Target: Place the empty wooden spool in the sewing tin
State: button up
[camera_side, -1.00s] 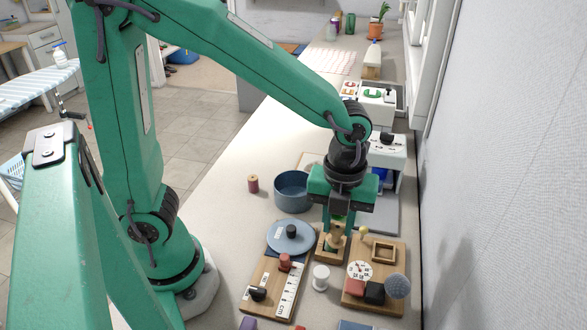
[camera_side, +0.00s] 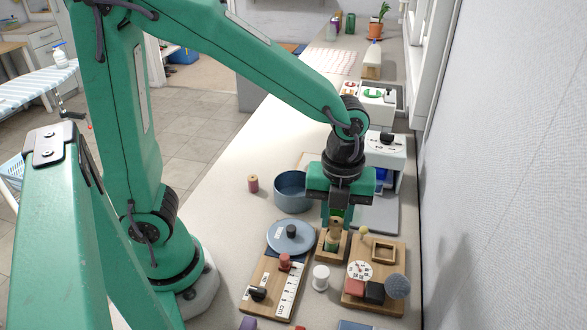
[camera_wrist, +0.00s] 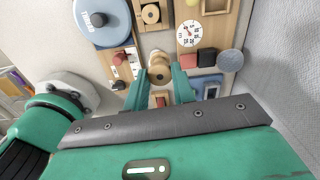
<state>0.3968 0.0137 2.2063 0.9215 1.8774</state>
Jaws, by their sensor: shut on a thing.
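The empty wooden spool (camera_side: 335,233) is pale brown and is held between the fingertips of my gripper (camera_side: 336,220). In the wrist view the spool (camera_wrist: 159,71) shows between the two green fingers of my gripper (camera_wrist: 160,82). In the side view it is just over a small wooden holder (camera_side: 328,252); I cannot tell whether it is clear of it. The sewing tin (camera_side: 291,197) is a round blue-grey tub without its cover, left of and behind my gripper. Its inside is partly visible. A matching lid (camera_side: 284,246) with a black knob lies in front of it.
A red thread spool (camera_side: 253,184) stands left of the tin. A white spool (camera_side: 320,278), a ruler board (camera_side: 262,297) and a wooden board (camera_side: 351,299) with a dial and a pincushion lie in front. A wall runs along the right.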

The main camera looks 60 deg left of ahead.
jog(key=w+a+n, duration=0.2)
jog(key=a+n, duration=0.6)
jog(key=a, duration=0.4)
jog(key=shift+w+a+r, duration=0.15)
jog(key=shift+a+r, duration=0.05)
jog(key=shift+a, duration=0.05)
send_near(295, 180)
jog(key=s+d+f, duration=0.2)
jog(key=s+d, duration=0.1)
jog(key=d, duration=0.1)
jog(key=shift+w+f, duration=0.2)
jog(key=shift+f, duration=1.9)
jog(key=shift+f, duration=0.1)
jog(key=o, duration=1)
jog(key=shift+c, duration=0.2)
